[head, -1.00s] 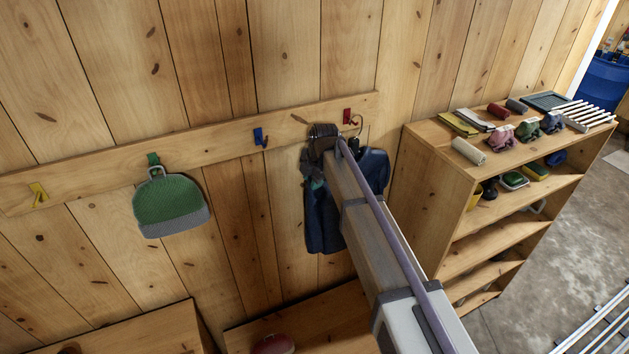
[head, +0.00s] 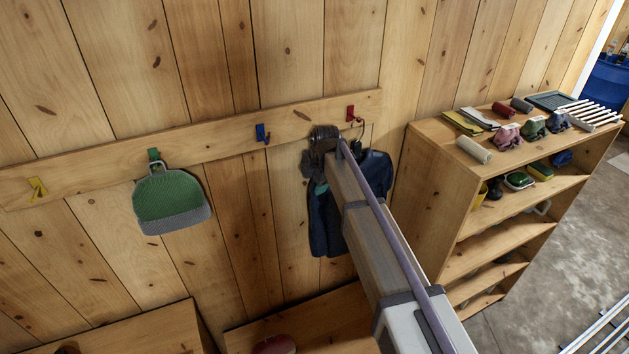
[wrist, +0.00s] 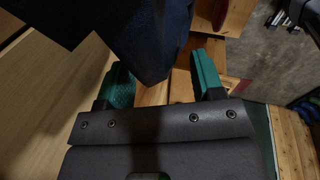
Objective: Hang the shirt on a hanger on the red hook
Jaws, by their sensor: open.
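The dark blue shirt (head: 376,176) hangs against the wall below the red hook (head: 350,114), partly hidden by my arm. The thin wire loop of its hanger (head: 360,126) shows at the red hook and appears to be on it, but the contact is too small to be sure. In the wrist view my gripper (wrist: 162,66) is open, with its two teal fingers apart. The lower part of the shirt (wrist: 150,35) hangs in front of and between the fingers. In the head view the gripper is mostly hidden behind my arm, near the shirt's left side.
A wooden shelf (head: 434,165) with several items stands to the right.

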